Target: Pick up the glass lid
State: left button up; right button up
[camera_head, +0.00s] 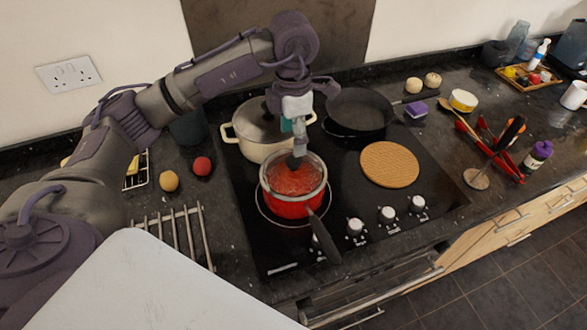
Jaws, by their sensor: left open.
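The glass lid (308,178) appears to sit on the red saucepan (287,206) on the hob, with red contents showing through it. A dark knob (293,162) shows at the lid's middle. My left gripper (296,151) points down right over the knob, at the pan's far side. It is open; whether its fingers are around the knob or touching it is too small to tell. The saucepan's black handle (323,240) points toward the front right. My right gripper is out of view.
A cream pot (248,148) stands just behind the saucepan, partly hidden by my arm. A black frying pan (357,112) and a round woven trivet (390,164) lie on the hob to the right. Control knobs (388,214) line its front. Utensils and a purple-capped bottle (537,157) lie further right.

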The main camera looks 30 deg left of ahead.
aim_at(293, 160)
pick_arm(q)
notch_tip(293, 160, down, 2)
jog(key=shift+f+p, duration=0.2)
jog(key=shift+p, duration=0.1)
jog(key=shift+s+f+p, duration=0.1)
jog(key=shift+f+p, duration=0.2)
jog(key=shift+p, duration=0.1)
notch_tip(293, 160, down, 4)
jog(key=shift+s+d+r+p, duration=0.1)
jog(key=shift+d+r+p, duration=0.05)
jog(key=shift+p, duration=0.85)
jog(key=shift+f, duration=0.4)
jog(key=c, duration=0.3)
grip_shut()
